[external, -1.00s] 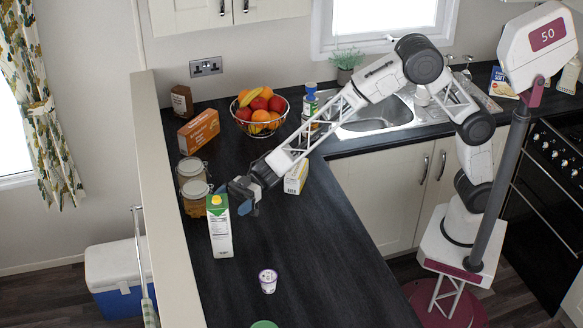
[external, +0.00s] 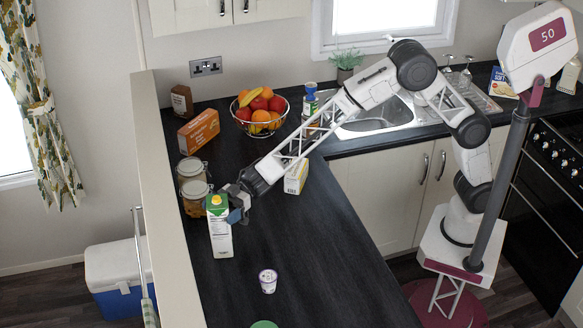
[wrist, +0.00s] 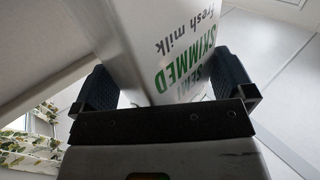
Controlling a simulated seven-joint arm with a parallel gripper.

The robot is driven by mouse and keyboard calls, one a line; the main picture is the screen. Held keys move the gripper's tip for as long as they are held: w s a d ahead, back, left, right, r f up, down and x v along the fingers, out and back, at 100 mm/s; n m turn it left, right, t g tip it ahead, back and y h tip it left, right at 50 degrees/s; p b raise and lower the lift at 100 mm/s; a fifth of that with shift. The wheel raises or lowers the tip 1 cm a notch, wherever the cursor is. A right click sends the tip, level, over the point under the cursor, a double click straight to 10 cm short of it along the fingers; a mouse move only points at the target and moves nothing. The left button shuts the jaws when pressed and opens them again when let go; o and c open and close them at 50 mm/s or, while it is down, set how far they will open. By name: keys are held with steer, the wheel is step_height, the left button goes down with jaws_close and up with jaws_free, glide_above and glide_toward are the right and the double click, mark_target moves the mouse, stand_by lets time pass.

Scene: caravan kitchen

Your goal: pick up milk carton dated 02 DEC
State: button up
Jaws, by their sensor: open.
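A tall milk carton (external: 221,236) with a green top and yellow cap stands upright on the dark worktop. In the wrist view the carton (wrist: 165,45) shows the words "semi skimmed fresh milk", upside down; no date can be read. My gripper (external: 236,208) is at the upper part of the carton. In the wrist view its two dark fingers (wrist: 168,85) are open, one on each side of the carton, with the carton between them. I cannot tell whether either finger touches it.
A yellow-white box (external: 296,177), an orange box (external: 199,131) and a fruit bowl (external: 260,115) are farther back. A small yoghurt pot (external: 268,281) stands in front right. The worktop to the right is clear.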

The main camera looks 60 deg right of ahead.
mark_target(219, 201)
steer(key=shift+c, duration=0.5)
steer(key=c, duration=1.2)
steer(key=shift+r, duration=0.1)
steer(key=shift+r, duration=0.75)
step_height(219, 201, up, 2)
steer(key=shift+r, duration=0.1)
steer(key=s+d, duration=0.3)
steer(key=s, duration=0.1)
steer(key=s+d, duration=0.3)
steer(key=d, duration=0.1)
steer(key=s+d+r, duration=0.1)
steer(key=s+d, duration=0.3)
steer(key=shift+s, duration=0.3)
